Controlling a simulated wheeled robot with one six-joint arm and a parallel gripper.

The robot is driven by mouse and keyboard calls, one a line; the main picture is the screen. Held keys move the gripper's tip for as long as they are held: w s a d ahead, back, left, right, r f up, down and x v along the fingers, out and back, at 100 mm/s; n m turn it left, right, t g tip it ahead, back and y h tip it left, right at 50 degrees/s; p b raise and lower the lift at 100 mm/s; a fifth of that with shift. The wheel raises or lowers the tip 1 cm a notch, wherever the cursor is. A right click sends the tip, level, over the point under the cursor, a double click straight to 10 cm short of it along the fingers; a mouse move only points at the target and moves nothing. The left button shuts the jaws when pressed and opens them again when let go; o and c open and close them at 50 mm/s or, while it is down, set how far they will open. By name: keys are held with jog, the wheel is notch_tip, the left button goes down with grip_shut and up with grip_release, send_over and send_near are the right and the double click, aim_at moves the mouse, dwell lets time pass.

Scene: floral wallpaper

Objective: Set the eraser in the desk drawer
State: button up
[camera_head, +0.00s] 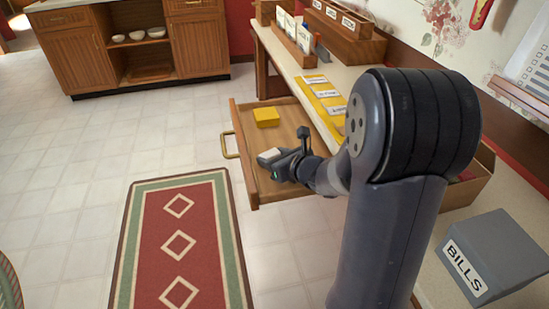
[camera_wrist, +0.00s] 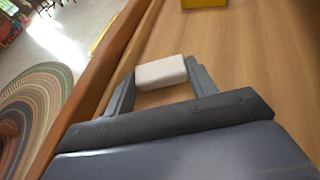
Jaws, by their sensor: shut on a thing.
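The eraser (camera_wrist: 160,72) is a small white block. My gripper (camera_wrist: 158,80) is shut on it, with one grey finger on each side. In the head view the eraser (camera_head: 269,154) shows at the tip of my gripper (camera_head: 270,157), near the drawer's front. The desk drawer (camera_head: 243,168) is pulled open, with a brass handle on its front. The wrist view shows the eraser over the drawer's wooden floor (camera_wrist: 255,60), beside its front wall (camera_wrist: 118,45). I cannot tell whether the eraser touches the floor.
A yellow block (camera_head: 266,116) lies in the drawer's far part. The drawer floor between it and my gripper is bare. The desk top holds a yellow labelled strip (camera_head: 322,92), wooden organizers (camera_head: 345,42) and a grey BILLS box (camera_head: 495,255). A red rug (camera_head: 180,245) lies on the floor.

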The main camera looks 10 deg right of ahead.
jog(key=shift+f, duration=0.15)
jog(key=o, duration=0.7)
jog(key=shift+r, duration=0.2)
jog(key=shift+s+d+r, duration=0.15)
jog(key=shift+s, duration=0.15)
jog(key=p+v, duration=0.2)
jog(key=v, duration=0.8)
jog(key=shift+w, duration=0.1)
jog(key=shift+s+d+r, duration=0.2)
jog(key=shift+s+d, duration=0.05)
jog(key=shift+s, duration=0.4)
